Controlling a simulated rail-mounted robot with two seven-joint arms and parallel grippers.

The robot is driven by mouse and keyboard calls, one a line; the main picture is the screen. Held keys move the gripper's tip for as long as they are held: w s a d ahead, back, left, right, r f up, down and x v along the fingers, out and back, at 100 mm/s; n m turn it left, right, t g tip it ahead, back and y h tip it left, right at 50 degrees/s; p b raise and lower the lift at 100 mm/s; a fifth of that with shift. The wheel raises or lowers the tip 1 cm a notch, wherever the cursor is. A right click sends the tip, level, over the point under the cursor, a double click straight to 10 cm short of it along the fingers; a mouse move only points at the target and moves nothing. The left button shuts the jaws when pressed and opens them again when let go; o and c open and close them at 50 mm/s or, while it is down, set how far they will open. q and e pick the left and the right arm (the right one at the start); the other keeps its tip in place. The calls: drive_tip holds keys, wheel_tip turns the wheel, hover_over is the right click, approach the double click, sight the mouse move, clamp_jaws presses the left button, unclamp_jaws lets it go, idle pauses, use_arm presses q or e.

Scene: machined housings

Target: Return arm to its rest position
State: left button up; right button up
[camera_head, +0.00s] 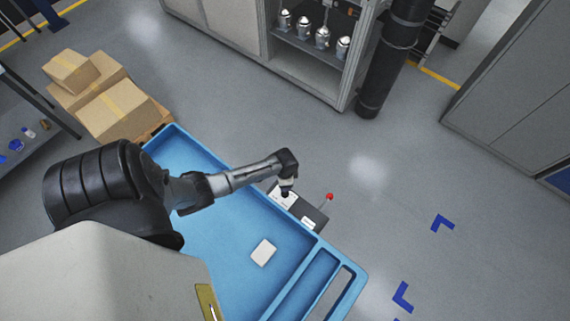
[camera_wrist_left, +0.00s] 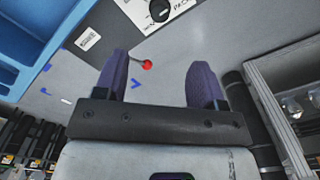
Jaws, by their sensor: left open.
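My left arm reaches in from the left in the head view, stretched over the blue tray-topped cart (camera_head: 190,140). My left gripper (camera_head: 287,191) points down at its end, small and partly hidden by the wrist, over or close to a grey control box (camera_head: 313,216). In the left wrist view my left gripper (camera_wrist_left: 160,85) shows two dark purple fingers spread wide with nothing between them. The control box (camera_wrist_left: 185,8), with a black dial and printed labels, lies beyond the fingers. My right gripper is in neither view.
A red-knobbed lever (camera_head: 329,197) sticks out from the control box. A white rectangular piece (camera_head: 263,252) lies in the cart's tray. Cardboard boxes (camera_head: 115,110) stand at left. An open cabinet (camera_head: 320,65) holds several metal housings at the back. The floor at right is clear.

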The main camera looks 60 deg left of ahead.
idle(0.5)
use_arm(q)
drive_tip(key=w+d+r+n+t+y, duration=0.1)
drive_tip(key=w+d+r, duration=0.15)
drive_tip(key=r, duration=0.45)
drive_tip(key=w+d+r+t, duration=0.15)
drive_tip(key=d+r, duration=0.25)
drive_tip(key=r, duration=0.4)
drive_tip(key=w+d+r+n+t+y, duration=0.1)
drive_tip(key=d+r+t, duration=0.15)
drive_tip(key=r, duration=0.45)
drive_tip(key=s+d+r+h+p, duration=0.1)
drive_tip(key=s+d+r+h, duration=0.1)
drive_tip(key=s+d+r, duration=0.7)
drive_tip(key=s+f+g, duration=0.1)
drive_tip(key=s+f, duration=0.4)
drive_tip(key=s, duration=0.3)
drive_tip(key=shift+s+d, duration=0.15)
drive_tip(key=shift+d, duration=0.15)
